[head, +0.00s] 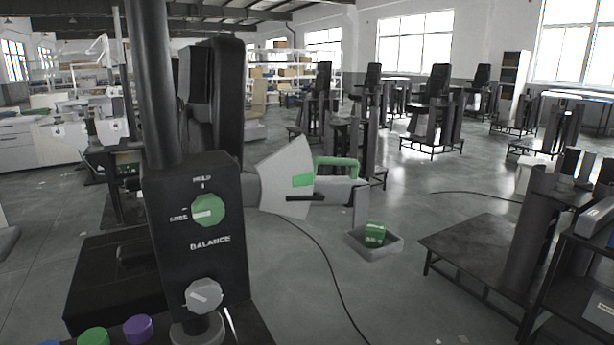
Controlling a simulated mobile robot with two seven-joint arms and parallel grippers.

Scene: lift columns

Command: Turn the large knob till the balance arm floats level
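A black control box (200,250) stands at left, marked BALANCE. Its upper green knob (208,210) has a pale bar pointing toward the left-hand label; a second label sits above it. Below the lettering is a grey knob (203,296) with a pale slanted mark. A pale fan-shaped scale plate (284,170) right of the box has a green band (303,181). A dark pointer (305,198) lies across the plate, below the band. A grey arm (338,190) with a green handle (337,163) extends right, looking nearly horizontal. Neither gripper is in view.
A grey tray (388,250) holding a green block (374,233) is beyond the arm. Blue, green (93,338) and purple (139,328) caps line the bottom left. A cable crosses the floor. A dark platform (475,250) is at right; several similar stands are behind.

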